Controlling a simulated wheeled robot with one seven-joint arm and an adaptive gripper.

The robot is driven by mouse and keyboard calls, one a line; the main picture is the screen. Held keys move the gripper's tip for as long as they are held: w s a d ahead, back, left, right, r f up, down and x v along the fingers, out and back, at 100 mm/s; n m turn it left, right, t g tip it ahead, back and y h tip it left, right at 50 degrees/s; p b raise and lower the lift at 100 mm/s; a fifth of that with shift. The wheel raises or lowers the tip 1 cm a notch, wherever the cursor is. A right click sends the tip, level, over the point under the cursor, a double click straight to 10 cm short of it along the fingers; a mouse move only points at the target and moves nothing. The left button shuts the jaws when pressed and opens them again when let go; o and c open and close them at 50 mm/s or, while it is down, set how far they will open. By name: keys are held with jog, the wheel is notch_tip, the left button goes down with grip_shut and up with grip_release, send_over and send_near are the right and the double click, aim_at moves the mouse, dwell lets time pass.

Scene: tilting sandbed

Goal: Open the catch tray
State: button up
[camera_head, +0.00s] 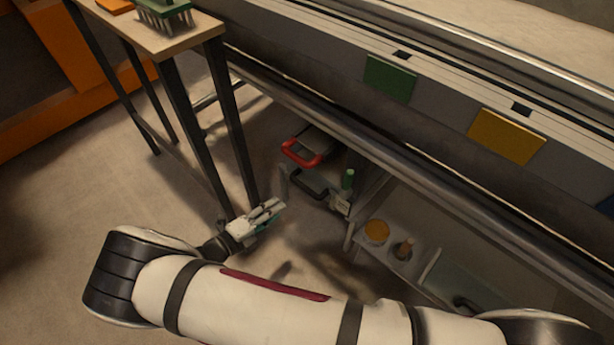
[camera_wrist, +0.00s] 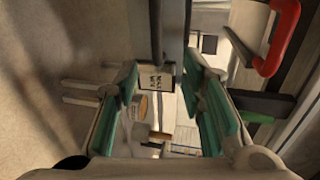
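Under the sandbed, a part with a red handle (camera_head: 302,155) and a part with a black handle (camera_head: 309,186) sit close together. A grey tray (camera_head: 470,278) with a dark handle lies low at the right. No readable label shows which one is the catch tray. My gripper (camera_head: 272,212) is held low, left of the black handle and apart from it. In the wrist view my gripper (camera_wrist: 163,90) is open, its teal pads spread with nothing gripped. The red handle (camera_wrist: 282,42) is at upper right.
A wooden-topped table (camera_head: 160,35) with dark legs stands at the left. The sandbed's long metal rail (camera_head: 330,125) overhangs the handles. A low shelf (camera_head: 400,265) holds an orange-lidded jar (camera_head: 377,231). The floor at left is clear.

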aim_at(305, 187)
jog(key=shift+n, duration=0.3)
jog(key=b+x, duration=0.2)
jog(key=x, duration=0.5)
jog(key=b+x, duration=0.2)
jog(key=x, duration=0.5)
jog(key=shift+w+a+f, duration=0.15)
jog(key=shift+w+f, duration=0.15)
jog(key=shift+w, duration=0.2)
grip_shut()
